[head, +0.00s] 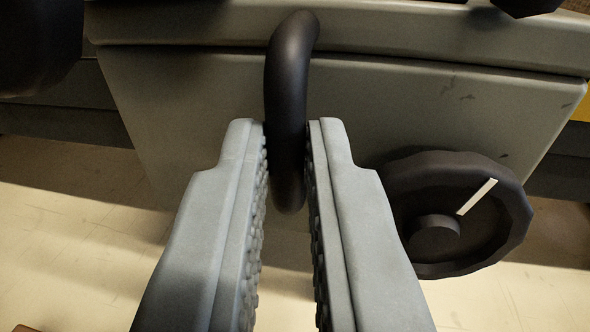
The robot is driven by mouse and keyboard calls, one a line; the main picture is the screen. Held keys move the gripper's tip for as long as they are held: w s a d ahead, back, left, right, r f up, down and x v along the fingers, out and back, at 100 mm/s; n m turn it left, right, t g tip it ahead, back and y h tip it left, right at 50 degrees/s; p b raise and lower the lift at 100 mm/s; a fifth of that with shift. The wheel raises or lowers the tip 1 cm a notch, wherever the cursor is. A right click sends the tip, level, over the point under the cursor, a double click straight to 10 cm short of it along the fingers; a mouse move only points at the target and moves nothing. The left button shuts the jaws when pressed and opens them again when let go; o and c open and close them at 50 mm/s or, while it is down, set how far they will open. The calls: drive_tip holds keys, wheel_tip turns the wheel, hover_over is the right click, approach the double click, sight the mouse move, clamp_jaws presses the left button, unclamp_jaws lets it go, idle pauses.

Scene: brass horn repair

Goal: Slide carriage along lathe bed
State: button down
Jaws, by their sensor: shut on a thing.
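The carriage (200,110) is a grey-green block with a sloped front apron, filling the upper middle of the head view. A black curved bar handle (289,75) stands out from its front. My gripper (287,135) is shut on this handle, one ridged grey finger on each side of it. The fingertips reach about the handle's middle, and its lower end shows between the fingers. The lathe bed (60,105) shows as dark horizontal rails to the left of the carriage and continues at its right.
A black handwheel (470,205) with a white mark sits on the apron's lower right, close to my right finger. A dark rounded part (38,45) is at the upper left. A yellow patch (580,105) shows at the right edge. Pale floor (75,230) lies below.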

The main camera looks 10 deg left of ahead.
drive_tip(key=c, duration=1.5)
unclamp_jaws()
drive_tip(key=s+d, duration=0.1)
drive_tip(key=s, duration=0.4)
drive_tip(key=s+d, duration=0.1)
drive_tip(key=s, duration=0.5)
drive_tip(key=s+d, duration=0.1)
drive_tip(key=s, duration=0.5)
drive_tip(key=shift+d, duration=0.15)
